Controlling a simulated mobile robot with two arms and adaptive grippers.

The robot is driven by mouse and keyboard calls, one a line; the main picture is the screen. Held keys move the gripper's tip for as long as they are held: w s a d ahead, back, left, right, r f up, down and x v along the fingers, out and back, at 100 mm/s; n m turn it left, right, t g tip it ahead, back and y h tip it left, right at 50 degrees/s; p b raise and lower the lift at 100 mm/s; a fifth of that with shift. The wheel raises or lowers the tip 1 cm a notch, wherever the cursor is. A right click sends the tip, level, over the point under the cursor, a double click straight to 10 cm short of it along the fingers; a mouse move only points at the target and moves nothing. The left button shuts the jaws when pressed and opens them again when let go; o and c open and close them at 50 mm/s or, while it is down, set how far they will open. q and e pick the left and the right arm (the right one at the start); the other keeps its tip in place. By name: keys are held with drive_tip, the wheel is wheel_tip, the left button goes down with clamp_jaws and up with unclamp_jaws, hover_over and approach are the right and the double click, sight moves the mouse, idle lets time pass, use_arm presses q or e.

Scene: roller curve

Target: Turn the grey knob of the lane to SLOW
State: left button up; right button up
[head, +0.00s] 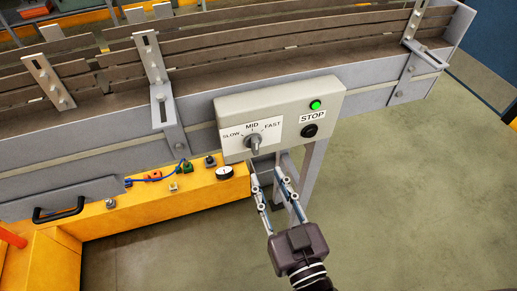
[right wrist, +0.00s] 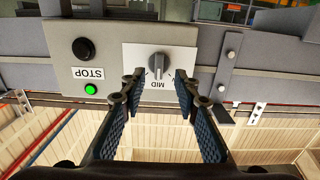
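The grey knob (head: 253,143) sits on a white dial plate marked SLOW, MID and FAST on the beige control box (head: 225,103). Its ridge appears to point at MID. My right gripper (head: 267,172) is just below the box, with its two fingers apart and nothing between them. In the right wrist view the picture is upside down; the knob (right wrist: 159,63) lies just beyond the gap between the right fingertips (right wrist: 159,78). Whether the fingertips touch the plate cannot be told. My left gripper is not in view.
The box also has a lit green lamp (head: 315,104) and a black STOP button (head: 310,130). The roller lane (head: 270,65) runs behind it. A yellow unit (head: 150,208) with fittings and a gauge (head: 225,172) stands at lower left. The floor at right is clear.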

sight(257, 150)
drive_tip(key=x, duration=0.2)
drive_tip(key=p+x, duration=0.1)
drive_tip(key=x, duration=0.1)
drive_tip(key=r+p+x, duration=0.1)
drive_tip(key=x, duration=0.1)
drive_tip(key=shift+w, duration=0.1)
drive_tip(key=shift+p+x, duration=0.3)
drive_tip(key=shift+x, duration=0.5)
drive_tip(key=shift+f, duration=0.15)
clamp_jaws()
